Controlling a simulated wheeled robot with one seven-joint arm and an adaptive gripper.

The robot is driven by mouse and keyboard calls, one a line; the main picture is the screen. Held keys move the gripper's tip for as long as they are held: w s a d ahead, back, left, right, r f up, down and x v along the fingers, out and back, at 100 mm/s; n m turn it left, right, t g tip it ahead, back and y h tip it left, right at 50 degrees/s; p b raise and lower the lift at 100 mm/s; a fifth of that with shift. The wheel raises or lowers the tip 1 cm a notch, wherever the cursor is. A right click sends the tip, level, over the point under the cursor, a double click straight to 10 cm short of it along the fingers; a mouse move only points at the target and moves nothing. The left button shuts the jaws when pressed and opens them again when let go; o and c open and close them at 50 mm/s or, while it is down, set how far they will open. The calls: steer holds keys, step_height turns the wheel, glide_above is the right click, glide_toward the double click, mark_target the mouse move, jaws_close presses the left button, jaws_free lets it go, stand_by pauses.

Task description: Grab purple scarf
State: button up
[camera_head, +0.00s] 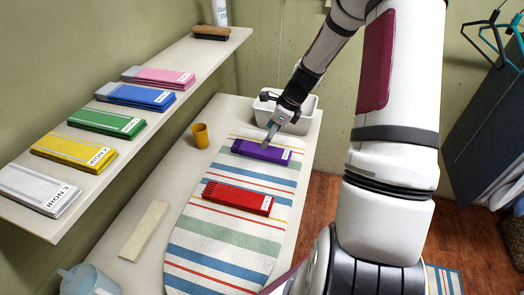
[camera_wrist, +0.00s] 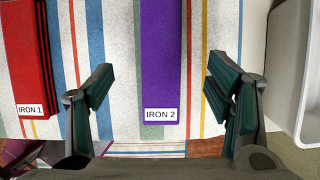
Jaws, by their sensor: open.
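The purple scarf (camera_head: 257,151) lies folded flat on the striped ironing board (camera_head: 226,241), near its far end. It has a white label reading "IRON 2" at one end. In the wrist view the purple scarf (camera_wrist: 161,55) runs between the two fingers of my gripper (camera_wrist: 160,92), with a gap on each side. My gripper (camera_head: 270,133) is open and empty, above the scarf. Whether the fingertips touch the board cannot be told.
A red scarf (camera_head: 237,197) labelled "IRON 1" lies nearer on the board. A white bin (camera_head: 308,113) stands beyond the purple scarf. A yellow cup (camera_head: 200,135) stands on the table. A shelf (camera_head: 62,218) at left holds several folded scarves.

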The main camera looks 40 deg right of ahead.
mark_target(261, 151)
steer(key=shift+p+x, duration=0.45)
steer(key=shift+x, duration=3.15)
steer(key=shift+d, duration=0.1)
steer(key=c, duration=1.3)
